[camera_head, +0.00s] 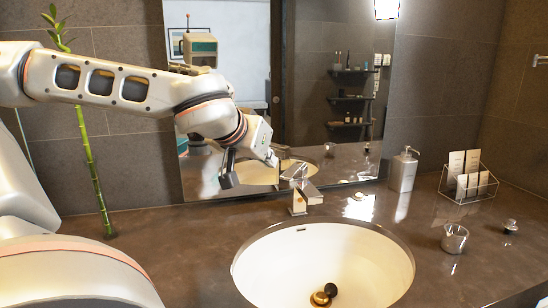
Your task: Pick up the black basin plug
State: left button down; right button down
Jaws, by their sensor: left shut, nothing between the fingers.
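A black basin plug (331,289) with a rounded top sits in the white basin (375,262), beside or partly over the gold drain ring (319,299). I cannot tell whether it touches the ring. My left arm reaches in from the left, and my left gripper (229,180) hangs near the mirror, behind and left of the basin. It is dark, shut and empty, well apart from the plug. My right gripper is not in view.
A square metal faucet (302,190) stands behind the basin. A soap dispenser (403,170), a wire card holder (468,184), a metal cup (455,238) and a small knobbed item (510,226) stand on the right counter. A bamboo stalk (88,150) rises at left.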

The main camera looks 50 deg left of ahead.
aim_at(331, 289)
jog(key=k+l, duration=0.35)
jog(key=l, duration=0.15)
jog(key=k+l, duration=0.35)
jog(key=l, duration=0.2)
